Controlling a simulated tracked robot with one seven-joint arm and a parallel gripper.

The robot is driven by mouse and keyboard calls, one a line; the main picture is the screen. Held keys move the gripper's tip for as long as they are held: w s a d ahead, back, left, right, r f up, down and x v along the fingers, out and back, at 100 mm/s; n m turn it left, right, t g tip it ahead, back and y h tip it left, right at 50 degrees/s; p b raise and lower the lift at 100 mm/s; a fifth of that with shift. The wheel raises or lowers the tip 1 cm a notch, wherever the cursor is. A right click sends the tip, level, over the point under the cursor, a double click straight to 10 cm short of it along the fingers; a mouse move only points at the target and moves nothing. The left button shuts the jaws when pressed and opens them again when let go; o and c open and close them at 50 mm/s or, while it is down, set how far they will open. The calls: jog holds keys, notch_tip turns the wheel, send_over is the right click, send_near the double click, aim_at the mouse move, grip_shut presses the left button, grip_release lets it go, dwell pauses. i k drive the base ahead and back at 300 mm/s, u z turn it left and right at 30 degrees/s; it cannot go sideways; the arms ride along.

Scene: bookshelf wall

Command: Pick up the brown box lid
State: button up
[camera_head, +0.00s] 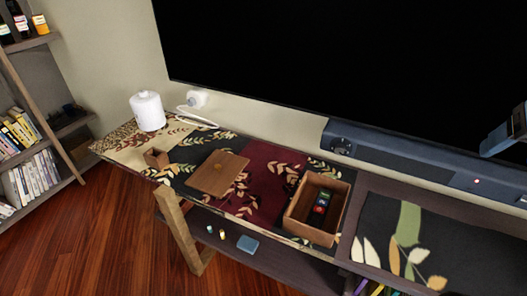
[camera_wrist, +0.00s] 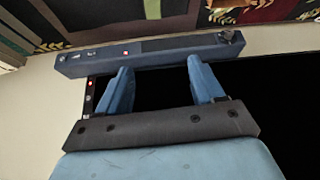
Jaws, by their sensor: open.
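The brown box lid (camera_head: 228,178) lies flat on the patterned runner, left of the brown box, with a small knob on top. The open brown box (camera_head: 292,225) holds small dark items with red and green marks. My gripper (camera_wrist: 163,80) is open in the wrist view, with nothing between its blue fingers. It is in front of the black screen and soundbar, well apart from the lid. The wrist view appears upside down and does not show the lid. Part of my blue arm end shows at the right edge of the head view.
A white lidded jar (camera_head: 147,111) and a small brown container (camera_head: 157,159) stand left of the lid. A soundbar (camera_head: 400,156) and a large screen (camera_head: 350,60) are behind the box. A lower shelf holds small items. A bookshelf stands at far left.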

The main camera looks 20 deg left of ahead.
aim_at(215, 177)
jog(key=u, duration=1.75)
jog(key=k, duration=0.8)
jog(key=i, duration=0.8)
jog(key=z, duration=0.1)
